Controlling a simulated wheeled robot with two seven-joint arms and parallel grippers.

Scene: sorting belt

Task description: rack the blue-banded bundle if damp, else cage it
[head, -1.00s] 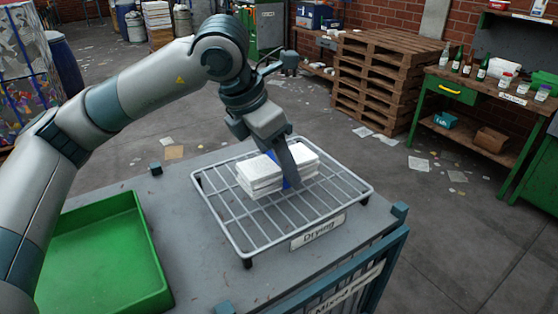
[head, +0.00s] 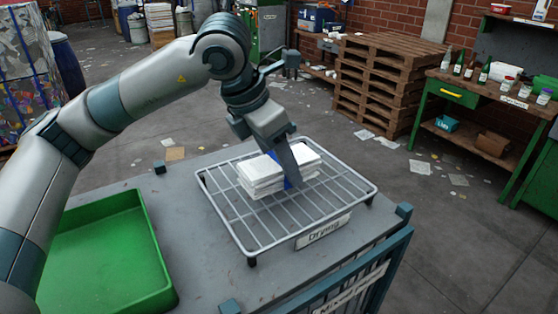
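The bundle (head: 260,174) is a stack of white paper with a blue band (head: 288,184) around its middle. It lies on the wire drying rack (head: 232,222), which has a "Drying" label. My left gripper (head: 293,174) reaches down over the middle of the bundle. One finger shows against the near side, partly covering the band. The other finger is hidden, so I cannot tell whether the grip is closed. No moisture can be made out on the paper. A blue-grey cage (head: 372,272) with a partly readable "Mixed" label is at the front right. My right gripper is out of view.
A green tray (head: 152,232) lies left of the rack on the grey tabletop (head: 190,270). Stacked pallets (head: 375,80) and a green workbench (head: 445,92) with bottles stand behind. Paper scraps litter the floor.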

